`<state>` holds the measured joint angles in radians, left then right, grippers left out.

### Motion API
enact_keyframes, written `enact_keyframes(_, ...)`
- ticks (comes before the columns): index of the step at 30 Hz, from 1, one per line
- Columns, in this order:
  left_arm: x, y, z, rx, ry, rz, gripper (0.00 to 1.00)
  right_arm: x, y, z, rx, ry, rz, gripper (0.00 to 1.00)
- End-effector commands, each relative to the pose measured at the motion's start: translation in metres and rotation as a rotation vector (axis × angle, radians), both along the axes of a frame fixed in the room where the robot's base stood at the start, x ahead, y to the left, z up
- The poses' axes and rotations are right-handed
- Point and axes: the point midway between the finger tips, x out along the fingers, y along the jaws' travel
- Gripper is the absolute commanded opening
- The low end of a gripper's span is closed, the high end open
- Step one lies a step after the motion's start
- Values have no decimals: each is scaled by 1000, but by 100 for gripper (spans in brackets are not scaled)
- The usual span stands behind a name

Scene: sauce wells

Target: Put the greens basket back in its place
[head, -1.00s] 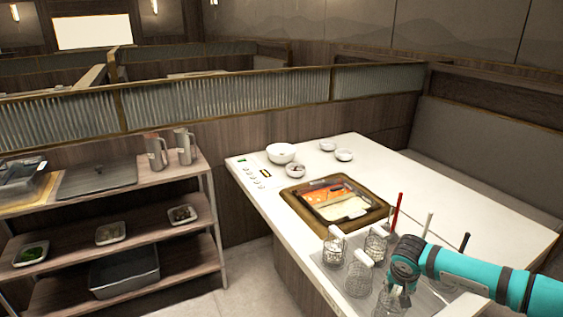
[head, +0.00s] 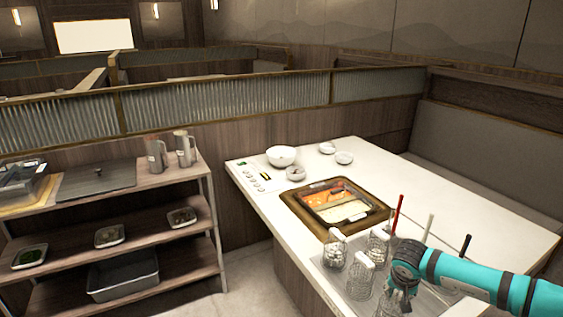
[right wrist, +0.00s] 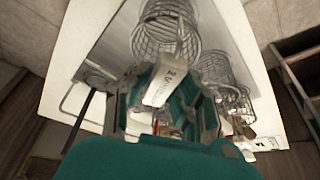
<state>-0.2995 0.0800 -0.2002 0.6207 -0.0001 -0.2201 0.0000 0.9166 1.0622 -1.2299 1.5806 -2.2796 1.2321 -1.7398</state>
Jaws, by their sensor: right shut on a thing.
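My right gripper (head: 396,296) is low over the grey tray at the near end of the table. In the right wrist view it is shut on a white labelled handle (right wrist: 163,86) of a wire basket. Part of the held basket (head: 388,305) shows under the gripper in the head view; its contents cannot be made out. Other wire baskets with white handles stand beside it: one at the left (head: 334,252), one behind (head: 377,245) and one close by (head: 360,277). My left gripper is not in view.
A hotpot (head: 290,197) with red and pale sections is set in the table. A red stick (head: 397,213) and other upright handles stand by the tray. White bowls (head: 281,156) are at the far end. A shelf (head: 165,230) stands left. The table's right side is clear.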

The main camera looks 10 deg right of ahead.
Motion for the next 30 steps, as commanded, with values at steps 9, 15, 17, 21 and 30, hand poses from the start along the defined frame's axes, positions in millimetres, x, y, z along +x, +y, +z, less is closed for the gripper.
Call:
enact_keyframes(9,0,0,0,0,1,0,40,-1,0,-1,0,2,1,43)
enact_keyframes(15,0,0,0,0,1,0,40,-1,0,-1,0,2,1,47)
enact_keyframes(17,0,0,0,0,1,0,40,-1,0,-2,1,4,0,52)
enact_keyframes(21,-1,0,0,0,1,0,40,-1,0,-1,1,4,0,70)
enact_keyframes(30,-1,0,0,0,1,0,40,-1,0,-1,0,2,1,85)
